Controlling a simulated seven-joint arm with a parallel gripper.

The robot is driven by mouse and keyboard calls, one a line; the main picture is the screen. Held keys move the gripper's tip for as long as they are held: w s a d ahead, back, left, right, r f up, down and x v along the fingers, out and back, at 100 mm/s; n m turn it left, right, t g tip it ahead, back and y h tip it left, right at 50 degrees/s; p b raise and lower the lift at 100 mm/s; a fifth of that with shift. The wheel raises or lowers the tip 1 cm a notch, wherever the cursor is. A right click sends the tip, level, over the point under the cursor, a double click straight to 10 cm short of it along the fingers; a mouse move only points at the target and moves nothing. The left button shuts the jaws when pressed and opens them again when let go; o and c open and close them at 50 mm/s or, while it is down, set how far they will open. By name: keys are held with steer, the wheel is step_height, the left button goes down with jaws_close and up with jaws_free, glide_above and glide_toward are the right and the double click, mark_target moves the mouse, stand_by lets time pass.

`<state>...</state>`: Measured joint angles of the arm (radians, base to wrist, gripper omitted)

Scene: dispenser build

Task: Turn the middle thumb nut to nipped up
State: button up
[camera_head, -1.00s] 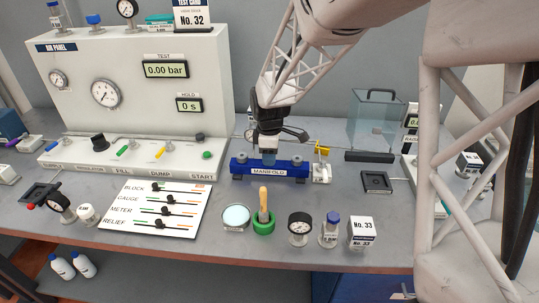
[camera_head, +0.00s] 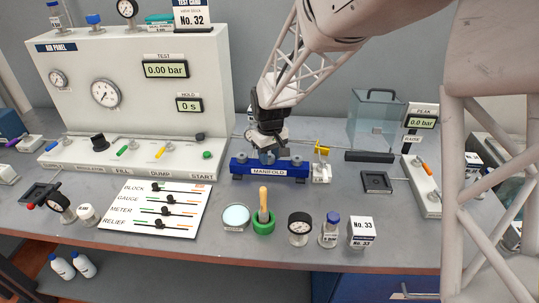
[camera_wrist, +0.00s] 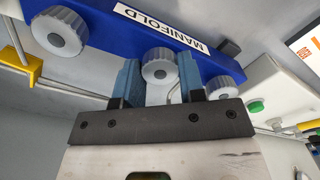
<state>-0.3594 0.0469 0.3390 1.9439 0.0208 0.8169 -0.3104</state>
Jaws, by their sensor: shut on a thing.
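The blue manifold block (camera_head: 270,172) lies on the bench, with its label facing front. It crosses the top of the wrist view (camera_wrist: 100,25). The grey, ridged middle thumb nut (camera_wrist: 160,68) is between the blue fingers of my gripper (camera_wrist: 160,80), which is shut on it. In the head view my gripper (camera_head: 267,157) is over the block's middle and hides most of that nut. The other thumb nuts, one on the left (camera_wrist: 60,32) and one on the right (camera_wrist: 222,87), are clear of the fingers. I cannot tell how tight the middle nut is.
A yellow-handled valve (camera_head: 322,151) stands close at the block's right end. Behind it is a clear box (camera_head: 375,115). A green cup with a wooden-handled tool (camera_head: 264,222) and a gauge (camera_head: 300,227) stand in front. The air panel (camera_head: 130,90) is at the back left.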

mark_target(270, 157)
steer(key=m, duration=0.7)
stand_by(0.4)
steer(key=o, duration=0.9)
steer(key=shift+r, duration=0.2)
steer(key=shift+d+r, duration=0.1)
steer(key=shift+r, duration=3.65)
